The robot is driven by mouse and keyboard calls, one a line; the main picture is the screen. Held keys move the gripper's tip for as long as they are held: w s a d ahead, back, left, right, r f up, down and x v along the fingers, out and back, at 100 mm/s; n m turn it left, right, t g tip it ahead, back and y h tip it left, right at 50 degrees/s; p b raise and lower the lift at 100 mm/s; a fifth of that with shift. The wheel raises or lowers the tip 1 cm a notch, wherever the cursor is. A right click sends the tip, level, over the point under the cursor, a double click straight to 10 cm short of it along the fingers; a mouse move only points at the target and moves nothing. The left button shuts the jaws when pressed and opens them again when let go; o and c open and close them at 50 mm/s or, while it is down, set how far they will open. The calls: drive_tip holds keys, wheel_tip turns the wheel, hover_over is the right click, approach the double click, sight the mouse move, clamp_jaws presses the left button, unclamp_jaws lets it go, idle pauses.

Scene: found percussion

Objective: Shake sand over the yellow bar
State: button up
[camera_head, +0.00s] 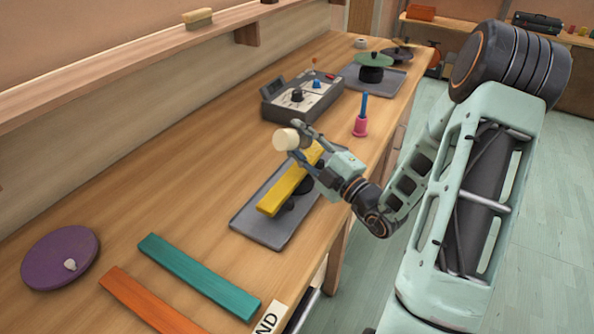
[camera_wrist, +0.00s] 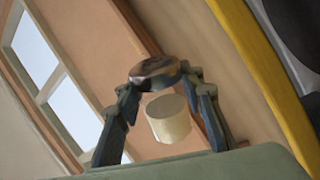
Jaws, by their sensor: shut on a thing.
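The yellow bar (camera_head: 283,191) rests on a dark support above a grey tray (camera_head: 246,225) on the bench. My gripper (camera_head: 297,142) is above the far end of the bar, shut on a small cream cylinder, taken to be the sand shaker (camera_head: 285,139). The shaker appears tilted. In the wrist view the cream cylinder (camera_wrist: 168,119) shows between the fingers, with a shiny brownish round piece (camera_wrist: 156,71) at the fingertips; how the two join is unclear. The yellow bar's edge (camera_wrist: 270,75) runs along the right there. No falling sand is visible.
A grey control box (camera_head: 302,97) stands behind the tray, with a pink-based blue-handled tool (camera_head: 361,118) to its right. Teal (camera_head: 200,275) and orange (camera_head: 148,302) bars and a purple disc (camera_head: 60,257) lie at the near left. The bench's left middle is clear.

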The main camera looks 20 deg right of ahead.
sight(285, 150)
idle(0.3)
drive_tip(key=shift+s+a+p, duration=0.7)
drive_tip(key=shift+s+a, duration=1.2)
drive_tip(key=shift+s+a+r+p, duration=0.15)
drive_tip(key=shift+s+a+p, duration=0.05)
drive_tip(key=shift+p, duration=0.15)
drive_tip(key=shift+s+a+p, duration=0.75)
drive_tip(key=shift+p, duration=0.1)
drive_tip(key=n+y, duration=0.1)
drive_tip(key=n, duration=0.2)
drive_tip(key=r+n, duration=0.1)
drive_tip(key=n, duration=0.2)
drive_tip(key=shift+r+n+g+y, duration=0.2)
drive_tip(key=shift+n+g+y, duration=0.1)
drive_tip(key=shift+n+y, duration=0.1)
drive_tip(key=n, duration=0.3)
drive_tip(key=r+n+g+y, duration=0.1)
drive_tip(key=n, duration=0.3)
drive_tip(key=shift+r+p, duration=0.15)
drive_tip(key=shift+p, duration=0.15)
drive_tip(key=shift+w+d+r+p, duration=0.1)
drive_tip(key=shift+d+r+p, duration=0.05)
drive_tip(key=shift+p, duration=0.7)
